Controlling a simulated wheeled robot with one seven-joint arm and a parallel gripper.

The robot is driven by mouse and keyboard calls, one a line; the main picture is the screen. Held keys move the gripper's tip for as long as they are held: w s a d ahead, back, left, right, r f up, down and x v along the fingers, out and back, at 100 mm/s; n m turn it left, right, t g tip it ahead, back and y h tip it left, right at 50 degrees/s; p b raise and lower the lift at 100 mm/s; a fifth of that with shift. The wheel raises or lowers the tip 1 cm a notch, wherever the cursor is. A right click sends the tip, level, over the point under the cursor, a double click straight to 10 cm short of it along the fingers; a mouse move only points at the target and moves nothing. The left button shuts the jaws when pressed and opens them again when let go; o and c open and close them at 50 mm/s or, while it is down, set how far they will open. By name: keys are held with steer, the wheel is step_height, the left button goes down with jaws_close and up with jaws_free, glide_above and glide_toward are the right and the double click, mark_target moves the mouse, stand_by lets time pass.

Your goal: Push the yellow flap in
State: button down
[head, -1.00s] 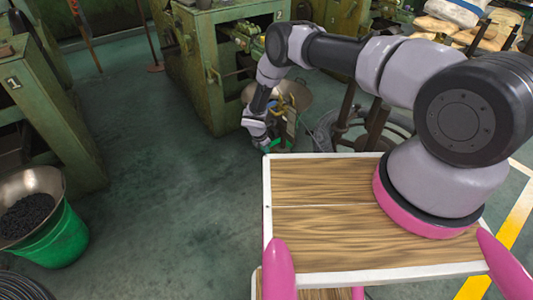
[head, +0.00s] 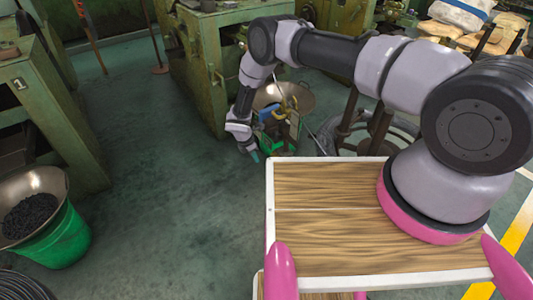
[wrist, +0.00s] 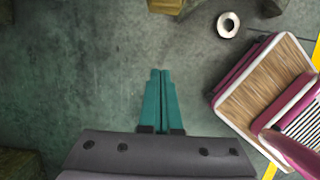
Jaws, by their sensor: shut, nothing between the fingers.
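A small yellow piece (head: 293,103) shows in the head view beside a wide metal pan, just right of my wrist. It may be the yellow flap, but it is too small to tell whether it stands out or in. My gripper (head: 256,157) points down over bare floor, left of and below the yellow piece and apart from it. In the wrist view my gripper (wrist: 160,72) has its two teal fingers together with nothing between them, and the floor lies beyond the tips.
The metal pan (head: 298,95) sits above a green container (head: 277,145). A green machine (head: 205,60) stands behind my arm. At the left are another machine (head: 40,110) and a green bucket (head: 60,238) with a bowl of dark pieces. The floor between them is clear.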

steer(key=s+a, duration=0.1)
steer(key=a, duration=0.1)
steer(key=s+a, duration=0.1)
steer(key=a, duration=0.1)
steer(key=shift+s, duration=0.4)
